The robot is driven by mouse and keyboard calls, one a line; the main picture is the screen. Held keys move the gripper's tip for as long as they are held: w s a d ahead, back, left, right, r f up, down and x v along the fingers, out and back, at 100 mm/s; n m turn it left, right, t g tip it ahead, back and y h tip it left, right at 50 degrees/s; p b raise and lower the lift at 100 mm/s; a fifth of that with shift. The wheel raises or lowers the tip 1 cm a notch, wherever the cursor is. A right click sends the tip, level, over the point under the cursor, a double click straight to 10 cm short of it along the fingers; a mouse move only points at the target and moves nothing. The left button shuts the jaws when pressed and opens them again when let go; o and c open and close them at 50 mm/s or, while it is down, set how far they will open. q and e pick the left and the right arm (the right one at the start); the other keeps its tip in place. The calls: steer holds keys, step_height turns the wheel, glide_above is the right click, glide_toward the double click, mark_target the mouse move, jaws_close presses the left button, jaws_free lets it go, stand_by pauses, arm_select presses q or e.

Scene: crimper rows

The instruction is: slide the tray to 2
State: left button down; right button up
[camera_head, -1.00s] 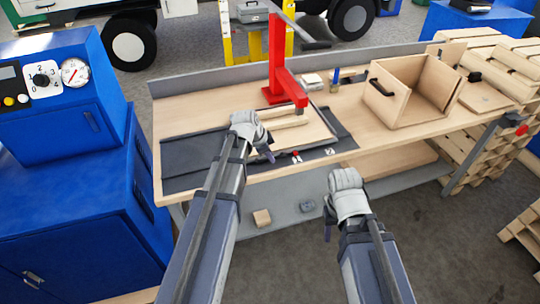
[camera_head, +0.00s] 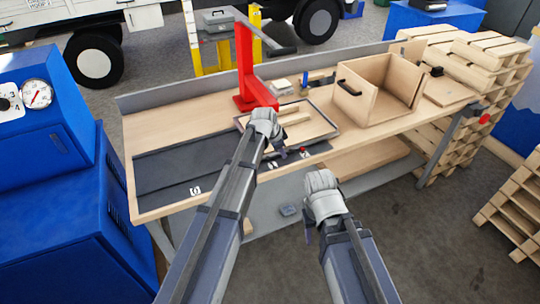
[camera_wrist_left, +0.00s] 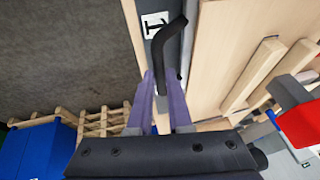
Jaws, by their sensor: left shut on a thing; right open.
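The tray (camera_head: 322,121) is a shallow wooden tray with a dark rim, lying at the right end of a dark strip (camera_head: 160,172) on the workbench. Light wooden bars lie in it. White marks show on the strip, one (camera_head: 195,190) well left of the tray; they are too small to read here. My left gripper (camera_head: 281,152) is at the tray's front edge. In the left wrist view its fingers (camera_wrist_left: 163,82) are shut on the black handle (camera_wrist_left: 165,48), beside a white label (camera_wrist_left: 155,24) with a black character. My right gripper (camera_head: 309,236) is open and empty in front of the bench.
A red press (camera_head: 245,60) stands behind the tray. An open wooden box (camera_head: 365,105) stands close to the tray's right. Pallets (camera_head: 470,70) are stacked beyond the bench. A blue cabinet (camera_head: 60,210) stands at left. The strip left of the tray is clear.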

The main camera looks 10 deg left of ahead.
arm_select(q)
steer(key=shift+w+d, duration=0.1)
steer(key=shift+d, duration=0.05)
steer(key=c, duration=0.8)
jaws_free()
steer(key=shift+c, duration=0.2)
steer(key=shift+r, duration=0.1)
steer(key=p+v, duration=0.7)
steer(key=shift+r, duration=0.25)
steer(key=shift+s, duration=0.2)
